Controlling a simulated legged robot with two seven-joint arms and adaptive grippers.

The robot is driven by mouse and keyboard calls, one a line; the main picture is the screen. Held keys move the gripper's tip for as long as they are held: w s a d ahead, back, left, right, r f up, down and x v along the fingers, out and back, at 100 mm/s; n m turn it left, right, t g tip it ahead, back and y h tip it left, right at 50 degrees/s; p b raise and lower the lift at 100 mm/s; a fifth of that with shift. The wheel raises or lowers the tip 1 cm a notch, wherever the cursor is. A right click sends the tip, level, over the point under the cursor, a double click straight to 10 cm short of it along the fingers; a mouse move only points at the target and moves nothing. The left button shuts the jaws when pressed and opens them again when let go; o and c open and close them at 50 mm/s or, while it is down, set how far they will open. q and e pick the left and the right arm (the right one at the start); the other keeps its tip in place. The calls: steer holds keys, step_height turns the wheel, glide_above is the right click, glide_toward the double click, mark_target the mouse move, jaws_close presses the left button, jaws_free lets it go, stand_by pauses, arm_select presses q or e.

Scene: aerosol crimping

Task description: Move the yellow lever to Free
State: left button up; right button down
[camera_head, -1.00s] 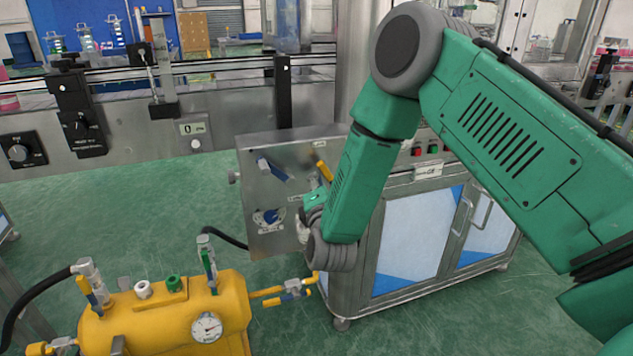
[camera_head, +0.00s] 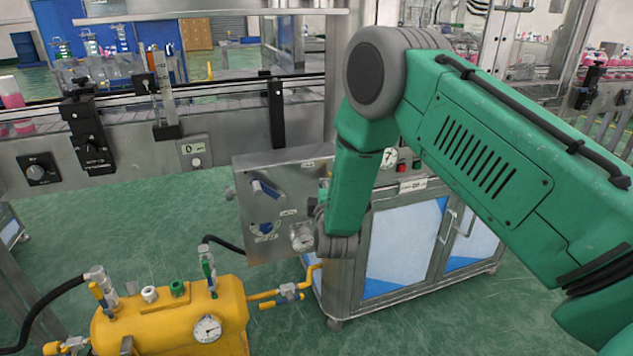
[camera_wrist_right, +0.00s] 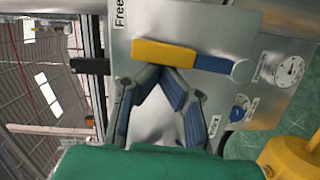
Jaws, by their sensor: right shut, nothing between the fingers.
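In the right wrist view the lever, with a yellow outer part (camera_wrist_right: 163,52) and a blue inner part (camera_wrist_right: 212,64), lies across the steel panel (camera_wrist_right: 194,19). A grey pivot end is at its right. A "Free" label (camera_wrist_right: 119,13) is on the panel beyond the yellow end. My right gripper (camera_wrist_right: 165,71) is shut and empty, its fingertips at the lever's lower edge in that view; I cannot tell whether they touch it. In the head view the panel (camera_head: 250,222) shows, but my right forearm hides this lever and most of the gripper. My left gripper is not in view.
A blue-handled lever (camera_head: 266,189), a blue knob (camera_head: 264,229) and a gauge (camera_head: 302,236) are on the panel. A yellow tank (camera_head: 170,322) with valves and hoses stands at front left. A steel cabinet (camera_head: 357,265) is behind my arm. Green floor is open at left.

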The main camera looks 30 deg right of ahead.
steer(key=shift+s+d+m+g+y+p, duration=0.15)
steer(key=shift+s+d+m+p, duration=0.1)
steer(key=shift+d+m+p, duration=0.45)
steer(key=shift+s+d+m+g+y+p, duration=0.2)
steer(key=shift+d+m+p, duration=0.15)
steer(key=shift+d+m, duration=0.55)
steer(key=shift+s, duration=0.1)
